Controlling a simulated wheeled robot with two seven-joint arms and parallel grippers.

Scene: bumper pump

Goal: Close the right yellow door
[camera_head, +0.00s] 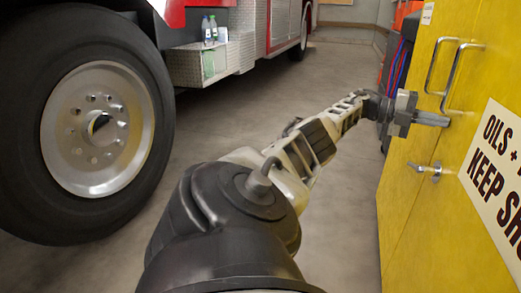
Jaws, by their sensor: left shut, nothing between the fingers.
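The right yellow door (485,75) is at the right edge of the view and carries a white sign (500,165) reading "OILS" and "KEEP SH…". It stands close to the left yellow door (403,205); I cannot tell whether it is fully flush. Each door has a metal bar handle, the right one (457,70) and the left one (434,65). A metal latch (425,169) sits below them at the seam. My left gripper (446,121) is shut and empty, its fingertips at the right door just below the right handle. Contact is unclear. My right gripper is out of view.
A fire truck with a large wheel (90,125) stands on the left. Bottles (209,30) stand on its metal step (200,65). Dark and red equipment (400,50) is behind the cabinet. The concrete floor (270,100) between is clear.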

